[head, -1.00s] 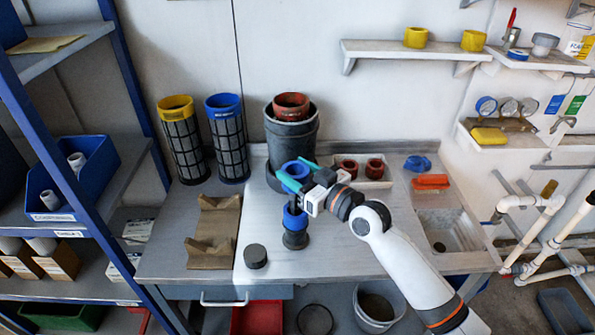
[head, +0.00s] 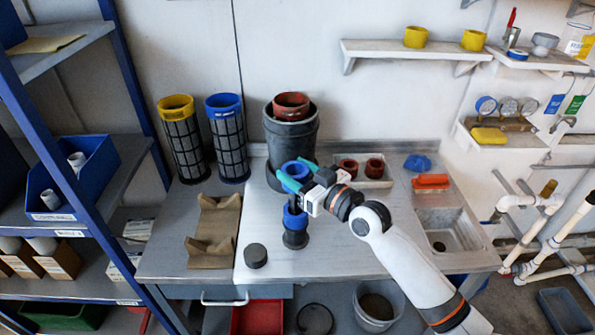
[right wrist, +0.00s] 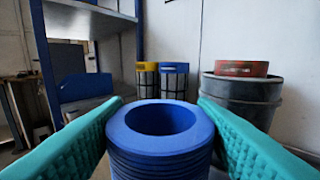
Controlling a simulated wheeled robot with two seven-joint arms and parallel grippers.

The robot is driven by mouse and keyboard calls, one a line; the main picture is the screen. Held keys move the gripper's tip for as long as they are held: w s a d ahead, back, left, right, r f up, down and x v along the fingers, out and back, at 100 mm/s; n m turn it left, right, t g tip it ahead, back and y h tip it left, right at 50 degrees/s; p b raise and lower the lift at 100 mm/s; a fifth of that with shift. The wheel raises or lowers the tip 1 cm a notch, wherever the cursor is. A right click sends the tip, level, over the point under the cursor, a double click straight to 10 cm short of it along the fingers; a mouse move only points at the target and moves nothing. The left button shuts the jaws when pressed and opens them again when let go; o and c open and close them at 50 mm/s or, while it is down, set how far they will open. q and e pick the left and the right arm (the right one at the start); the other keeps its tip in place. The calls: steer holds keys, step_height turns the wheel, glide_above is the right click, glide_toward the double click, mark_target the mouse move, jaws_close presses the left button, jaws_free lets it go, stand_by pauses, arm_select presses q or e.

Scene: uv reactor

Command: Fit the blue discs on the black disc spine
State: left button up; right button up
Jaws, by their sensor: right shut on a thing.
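My right gripper (head: 299,174) has its teal fingers on either side of a blue disc (head: 297,169) and is shut on it. In the right wrist view the blue disc (right wrist: 160,143) shows a round top opening and a ribbed side between the two fingers. More blue (head: 294,217) shows directly below the gripper, around the upper part of the black disc spine (head: 296,240), which stands upright on the bench. The gripper hides the space between the upper and lower blue parts, so I cannot tell whether they touch. My left gripper is out of view.
A grey bucket (head: 290,138) with a red-brown ring on top stands behind the gripper. Yellow-topped (head: 182,140) and blue-topped (head: 227,140) mesh cylinders stand back left. A brown cradle (head: 213,232) and dark cap (head: 255,256) lie left. A tray (head: 380,183) holds two red-brown rings.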

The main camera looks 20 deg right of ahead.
steer(key=shift+f, duration=0.2)
stand_by(0.3)
steer(key=shift+f+b, duration=3.3)
steer(key=shift+f, duration=0.6)
steer(key=o, duration=1.1)
steer(key=shift+c, duration=0.2)
steer(key=b+v, duration=0.1)
steer(key=v, duration=1.1)
